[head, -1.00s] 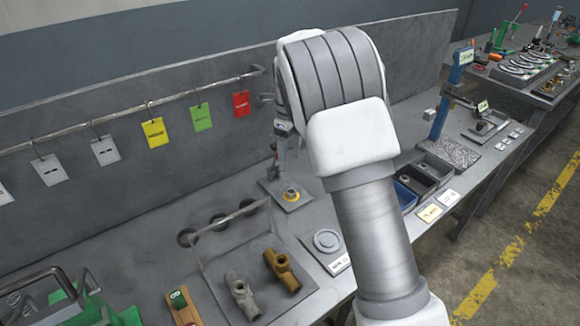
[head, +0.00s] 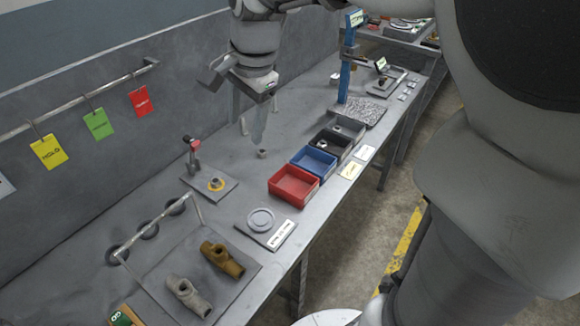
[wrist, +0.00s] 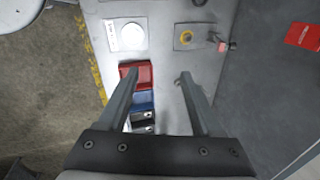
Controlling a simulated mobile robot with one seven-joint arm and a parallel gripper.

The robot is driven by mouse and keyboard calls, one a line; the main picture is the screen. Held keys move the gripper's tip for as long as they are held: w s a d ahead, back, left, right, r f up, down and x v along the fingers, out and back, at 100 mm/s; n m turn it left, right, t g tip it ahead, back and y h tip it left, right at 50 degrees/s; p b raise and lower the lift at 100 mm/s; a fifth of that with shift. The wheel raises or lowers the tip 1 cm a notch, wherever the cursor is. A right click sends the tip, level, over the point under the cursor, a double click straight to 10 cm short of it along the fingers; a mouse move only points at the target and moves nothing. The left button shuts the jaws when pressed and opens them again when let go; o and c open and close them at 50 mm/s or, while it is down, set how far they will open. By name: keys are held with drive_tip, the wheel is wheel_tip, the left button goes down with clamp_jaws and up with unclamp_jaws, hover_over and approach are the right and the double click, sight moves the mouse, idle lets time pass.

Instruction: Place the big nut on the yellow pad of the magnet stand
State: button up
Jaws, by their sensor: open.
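The magnet stand (head: 194,158) has a red-topped post on a grey plate. Its round yellow pad (head: 216,184) has a small grey piece at its centre; I cannot tell what that is. The pad also shows at the top of the wrist view (wrist: 186,37). A small grey-brown nut (head: 262,153) stands alone on the bench, right of the stand; I cannot be sure it is the big one. My gripper (head: 252,137) is open and points down just above and beside this nut. In the wrist view my gripper (wrist: 157,77) has bench between its fingers, and the nut (wrist: 177,81) shows by the right fingertip.
Red (head: 294,185), blue (head: 314,162) and dark (head: 331,145) bins stand right of the nut, the dark one holding small parts. A round grey disc plate (head: 261,220) and two pipe fittings (head: 222,258) lie nearer. The back panel carries hanging tags (head: 98,124).

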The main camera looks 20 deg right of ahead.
drive_tip(key=s+d+n+t+h, duration=0.1)
drive_tip(key=s+d+n+t, duration=0.2)
drive_tip(key=s+n, duration=0.9)
drive_tip(key=s+f, duration=0.1)
drive_tip(key=s, duration=0.4)
drive_tip(key=shift+s+d, duration=0.15)
drive_tip(key=shift+d, duration=0.2)
drive_tip(key=shift+s, duration=0.1)
